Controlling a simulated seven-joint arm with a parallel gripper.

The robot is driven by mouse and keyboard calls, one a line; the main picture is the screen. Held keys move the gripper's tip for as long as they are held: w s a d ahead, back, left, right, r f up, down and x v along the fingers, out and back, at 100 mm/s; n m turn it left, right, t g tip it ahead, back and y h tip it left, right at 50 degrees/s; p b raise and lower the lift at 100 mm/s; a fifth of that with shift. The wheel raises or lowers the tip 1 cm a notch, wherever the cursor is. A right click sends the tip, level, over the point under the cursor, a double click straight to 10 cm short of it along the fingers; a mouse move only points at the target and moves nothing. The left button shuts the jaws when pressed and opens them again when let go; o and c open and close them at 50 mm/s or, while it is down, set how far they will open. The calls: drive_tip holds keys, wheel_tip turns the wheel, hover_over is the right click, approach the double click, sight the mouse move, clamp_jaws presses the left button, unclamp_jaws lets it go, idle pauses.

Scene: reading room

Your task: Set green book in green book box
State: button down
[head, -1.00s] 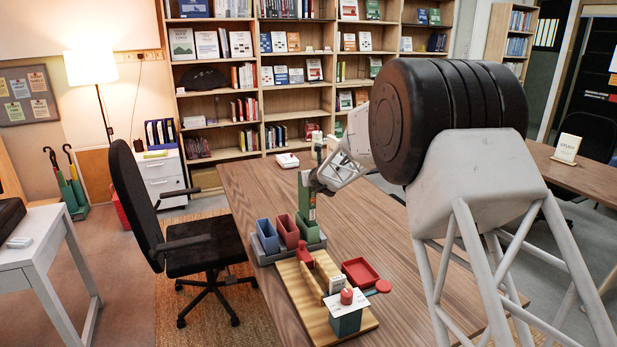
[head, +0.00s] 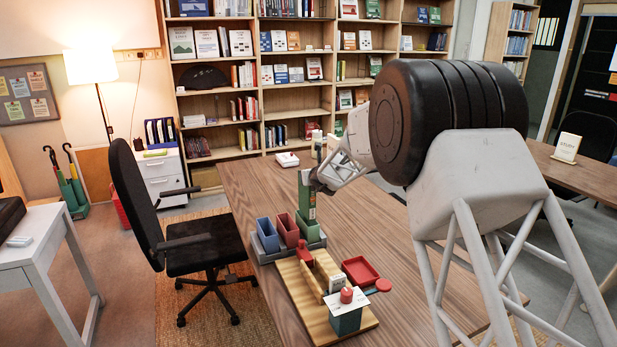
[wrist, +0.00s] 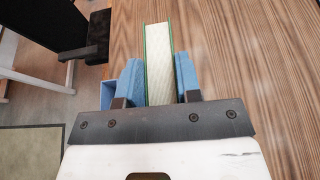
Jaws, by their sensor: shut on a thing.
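The green book (head: 306,200) is upright above the green box (head: 311,233), with its lower end close to the box's opening. I cannot tell from this angle whether it has entered. My gripper (head: 311,181) is shut on the book near its upper part. In the wrist view, the book (wrist: 158,62) shows its pale page edge and green covers between the two blue finger pads of my gripper (wrist: 160,82). The green box is hidden there.
A blue box (head: 267,236) and a red box (head: 287,230) stand left of the green one in a grey holder. In front are a wooden board (head: 302,303), a red tray (head: 360,271) and a dark green container (head: 346,320). The table's right side is clear.

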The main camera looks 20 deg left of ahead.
sight(308, 201)
drive_tip(key=shift+f, duration=2.85)
drive_tip(key=shift+f, duration=2.45)
drive_tip(key=c, duration=0.7)
unclamp_jaws()
drive_tip(key=shift+c, duration=0.2)
drive_tip(key=shift+s+d, duration=0.1)
drive_tip(key=shift+d, duration=0.05)
